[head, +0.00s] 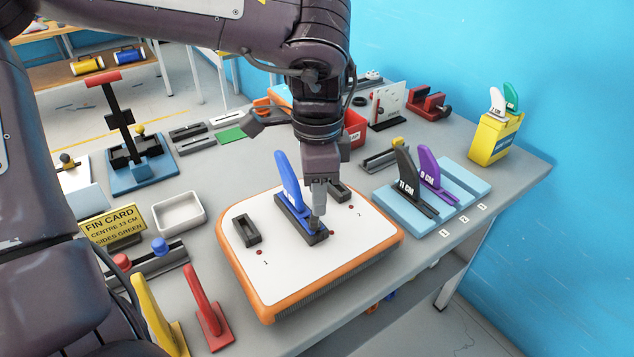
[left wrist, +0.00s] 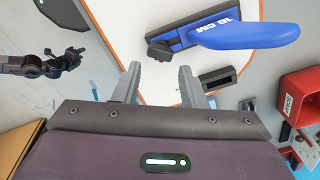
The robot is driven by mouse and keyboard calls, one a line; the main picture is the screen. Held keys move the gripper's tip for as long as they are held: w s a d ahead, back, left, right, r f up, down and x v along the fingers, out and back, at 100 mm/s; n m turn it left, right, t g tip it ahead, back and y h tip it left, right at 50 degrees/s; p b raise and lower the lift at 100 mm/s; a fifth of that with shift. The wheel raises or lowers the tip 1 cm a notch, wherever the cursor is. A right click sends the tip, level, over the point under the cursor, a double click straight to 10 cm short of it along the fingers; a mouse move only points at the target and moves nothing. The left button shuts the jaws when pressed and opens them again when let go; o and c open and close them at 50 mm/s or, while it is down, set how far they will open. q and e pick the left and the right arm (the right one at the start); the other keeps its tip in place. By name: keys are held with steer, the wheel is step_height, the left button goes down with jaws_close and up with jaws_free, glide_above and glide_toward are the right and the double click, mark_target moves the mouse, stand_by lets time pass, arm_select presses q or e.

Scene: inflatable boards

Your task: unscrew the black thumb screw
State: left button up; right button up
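The blue fin (head: 287,178), marked 10 CM, stands in a dark fin box (head: 293,212) on the white board (head: 348,240) with an orange rim. It also shows in the left wrist view (left wrist: 240,34). The black thumb screw (left wrist: 158,50) sits at the near end of the fin box; the gripper mostly hides it in the head view. My left gripper (head: 318,223) points down over this end. In the left wrist view its two fingers (left wrist: 158,72) are apart, with the screw just past and between their tips. No contact shows.
Two empty dark fin boxes (head: 246,229) flank the middle one. A blue rack (head: 460,180) with a black and a purple fin stands right. A white tray (head: 179,212) and red and yellow fins (head: 208,308) are at left. A red box (head: 355,128) stands behind.

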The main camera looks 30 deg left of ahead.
arm_select(q)
steer(key=shift+m, duration=0.3)
steer(key=shift+r+m+p, duration=0.1)
steer(key=shift+m+p, duration=0.35)
steer(key=shift+m, duration=1.35)
steer(key=shift+m, duration=0.5)
steer(key=m+p, duration=0.1)
steer(key=m, duration=0.2)
steer(key=shift+s, duration=0.1)
steer(key=shift+m, duration=0.8)
steer(key=shift+s+m+p, duration=0.1)
steer(key=shift+m+p, duration=0.2)
steer(key=shift+m, duration=0.9)
